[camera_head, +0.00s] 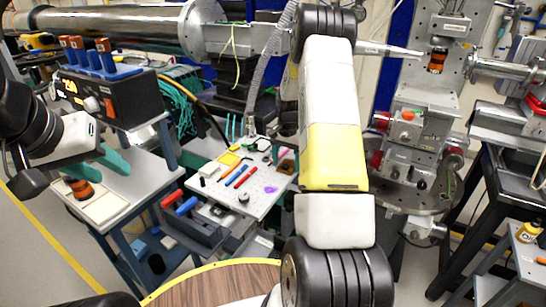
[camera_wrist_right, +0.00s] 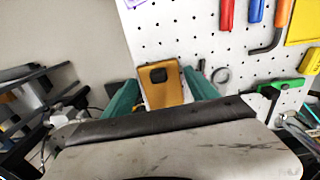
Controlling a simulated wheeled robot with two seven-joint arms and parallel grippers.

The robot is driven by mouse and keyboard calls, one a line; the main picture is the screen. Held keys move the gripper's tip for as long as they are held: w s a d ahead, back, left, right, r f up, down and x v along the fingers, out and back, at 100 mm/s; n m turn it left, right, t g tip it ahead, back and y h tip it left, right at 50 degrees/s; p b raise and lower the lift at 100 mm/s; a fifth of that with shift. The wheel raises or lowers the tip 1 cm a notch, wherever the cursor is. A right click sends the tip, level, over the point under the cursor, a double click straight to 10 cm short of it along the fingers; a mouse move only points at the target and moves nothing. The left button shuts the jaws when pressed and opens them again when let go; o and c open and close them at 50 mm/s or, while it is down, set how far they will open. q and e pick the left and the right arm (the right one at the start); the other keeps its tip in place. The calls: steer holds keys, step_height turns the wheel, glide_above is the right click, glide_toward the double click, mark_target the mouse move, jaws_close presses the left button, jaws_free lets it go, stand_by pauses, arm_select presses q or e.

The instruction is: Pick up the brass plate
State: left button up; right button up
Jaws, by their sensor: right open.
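The brass plate (camera_wrist_right: 161,92) shows in the right wrist view as a flat golden piece with a dark rounded square near its top, at the edge of the white perforated board (camera_wrist_right: 165,32). My right gripper (camera_wrist_right: 162,80) is open, with one teal finger on each side of the plate and a narrow gap visible on both sides. The plate's lower end is hidden behind the gripper body.
Red, blue and orange-handled tools and a yellow item (camera_wrist_right: 303,25) lie on the board. A green clamp-like piece (camera_wrist_right: 282,87) is right of the fingers. An orange-black cylinder (camera_head: 80,188) stands below my left gripper. A black control box (camera_head: 110,95) is behind it.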

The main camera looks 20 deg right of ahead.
jaws_close()
stand_by(0.3)
